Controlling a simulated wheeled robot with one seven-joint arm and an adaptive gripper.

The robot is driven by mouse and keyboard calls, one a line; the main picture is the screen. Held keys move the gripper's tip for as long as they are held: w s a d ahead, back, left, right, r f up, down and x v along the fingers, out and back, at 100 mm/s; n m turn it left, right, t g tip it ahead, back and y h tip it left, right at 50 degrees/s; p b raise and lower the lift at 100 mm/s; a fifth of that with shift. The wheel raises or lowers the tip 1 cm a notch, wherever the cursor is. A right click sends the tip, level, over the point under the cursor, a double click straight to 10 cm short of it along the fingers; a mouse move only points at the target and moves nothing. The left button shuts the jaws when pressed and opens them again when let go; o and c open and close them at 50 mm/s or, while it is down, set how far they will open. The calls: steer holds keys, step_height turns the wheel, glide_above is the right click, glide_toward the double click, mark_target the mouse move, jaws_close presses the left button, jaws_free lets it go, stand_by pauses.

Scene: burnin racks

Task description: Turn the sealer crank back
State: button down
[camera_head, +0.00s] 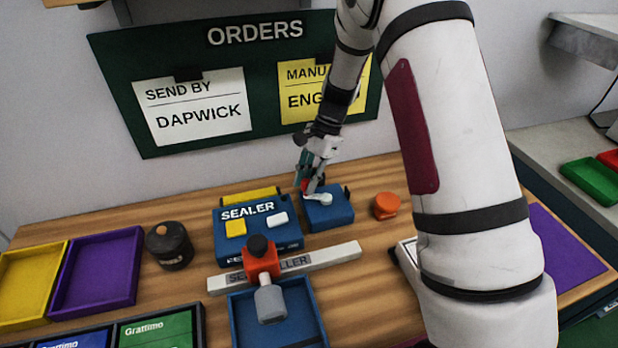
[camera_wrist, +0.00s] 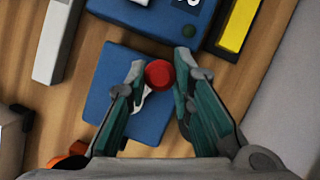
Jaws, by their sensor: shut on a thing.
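The sealer (camera_head: 290,240) is a blue box with a yellow and a white block on its top; part of it shows in the wrist view (camera_wrist: 140,14). At its right stands a small blue block (camera_head: 335,219) carrying the white crank arm (camera_head: 320,199). The crank's round red knob (camera_wrist: 159,74) sits between the fingertips of my gripper (camera_wrist: 160,68) in the wrist view. My gripper (camera_head: 306,184) is shut on this knob. The crank arm (camera_wrist: 144,98) is mostly hidden behind the knob and a finger there.
An orange round piece (camera_head: 386,206) stands right of the crank block. A long grey bar (camera_head: 335,257) lies in front, with a red and black piece (camera_head: 262,259) on it. A dark jar (camera_head: 169,246) and purple tray (camera_head: 133,266) are at left. The orders board (camera_head: 150,75) hangs behind.

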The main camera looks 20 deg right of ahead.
steer(key=shift+s+a+n+g+h+b, duration=0.2)
steer(key=shift+s+n+g, duration=0.2)
steer(key=shift+n, duration=0.75)
steer(key=shift+s+a+n+g+h+b, duration=0.1)
steer(key=shift+s+n+g+h+b, duration=0.3)
steer(key=shift+n, duration=0.75)
steer(key=shift+s, duration=0.15)
steer(key=c, duration=1.4)
jaws_free()
steer(key=shift+o, duration=0.2)
steer(key=shift+r, duration=0.1)
steer(key=v, duration=0.7)
steer(key=shift+d, duration=0.15)
steer(key=shift+r, duration=0.1)
